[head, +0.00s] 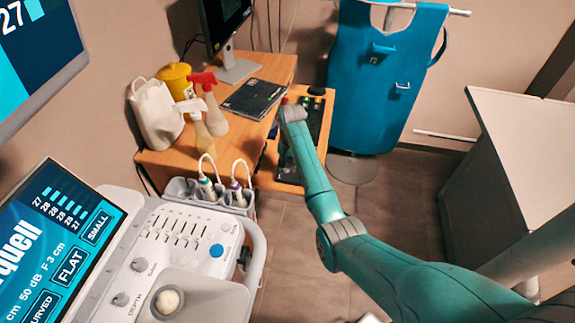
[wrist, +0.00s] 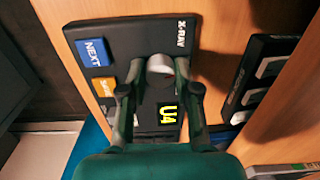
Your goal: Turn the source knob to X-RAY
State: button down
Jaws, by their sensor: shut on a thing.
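In the wrist view a black control panel (wrist: 125,38) carries the round grey source knob (wrist: 160,66) near its middle. A white X-RAY label (wrist: 181,33) is printed beside the knob, toward the top right. My gripper (wrist: 160,88) has its two fingers on either side of the knob and is shut on it. The fingers and wrist hide part of the knob, and I cannot tell which way it points. In the head view the dark panel (head: 318,118) is partly behind my arm.
The panel has a blue NEXT button (wrist: 92,52) and an orange button (wrist: 103,88). Another black device (wrist: 258,70) sits to the right. The wooden desk (head: 165,160) holds spray bottles (head: 215,115) and a monitor (head: 222,25). An ultrasound console (head: 190,225) stands in front.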

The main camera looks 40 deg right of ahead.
aim_at(289, 166)
jog(key=n, duration=0.4)
jog(key=shift+d+n, duration=0.1)
jog(key=shift+n, duration=1.7)
jog(key=c, duration=0.8)
grip_release()
jog(key=shift+d+r, duration=0.15)
jog(key=shift+r, duration=3.6)
